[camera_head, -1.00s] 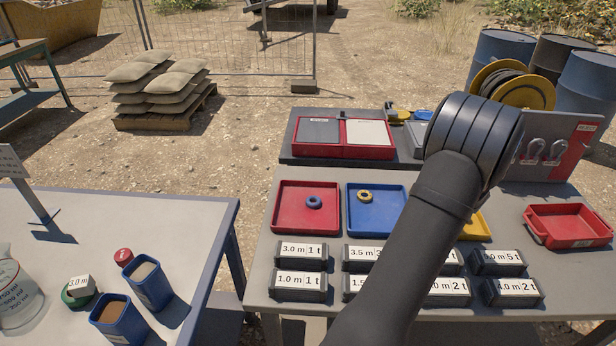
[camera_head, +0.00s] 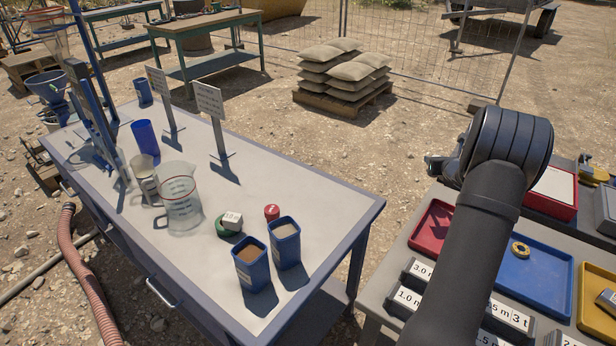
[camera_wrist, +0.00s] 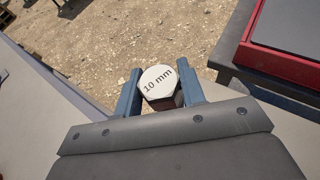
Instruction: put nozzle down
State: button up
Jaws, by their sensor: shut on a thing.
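My gripper (camera_wrist: 161,76) is shut on a nozzle (camera_wrist: 158,84), seen in the wrist view between the two blue-grey fingers. Its pale hexagonal end faces the camera and reads "10 mm"; a darker body shows below it. The nozzle is held in the air, with gravelly ground behind it. In the head view my arm covers most of the gripper, and I cannot make out the nozzle clearly. The red tray (camera_head: 432,226) is partly hidden by my arm. The blue tray (camera_head: 535,278) holds a yellow ring (camera_head: 520,250).
The left table (camera_head: 330,205) carries blue sand-filled containers (camera_head: 285,243), a red cap (camera_head: 271,212), a green round piece with a white labelled block (camera_head: 232,220), a clear beaker (camera_head: 181,200) and sign stands (camera_head: 211,105). A gap separates the two tables. Labelled blocks (camera_head: 418,270) stand before the trays.

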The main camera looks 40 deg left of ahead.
jog(key=s+a+n+g+y, duration=0.1)
jog(key=s+a, duration=0.4)
jog(key=a, duration=0.7)
jog(key=s+a+n+g+y, duration=0.15)
jog(key=s+a, duration=0.35)
jog(key=a, duration=0.6)
jog(key=s+a+n+g+y, duration=0.15)
jog(key=s+a, duration=0.35)
jog(key=a, duration=0.7)
jog(key=shift+h, duration=0.3)
jog(key=s+a+f, duration=0.1)
jog(key=a+f, duration=0.1)
jog(key=a, duration=0.2)
jog(key=s+a+f, duration=0.1)
jog(key=a+f, duration=0.1)
jog(key=a, duration=0.2)
jog(key=s+a+f, duration=0.1)
jog(key=a+f, duration=0.1)
jog(key=a, duration=0.1)
jog(key=shift+s+a+f, duration=0.2)
jog(key=shift+a+f, duration=0.2)
jog(key=shift+f, duration=2)
jog(key=shift+f, duration=0.1)
jog(key=o, duration=1.1)
jog(key=shift+c, duration=0.2)
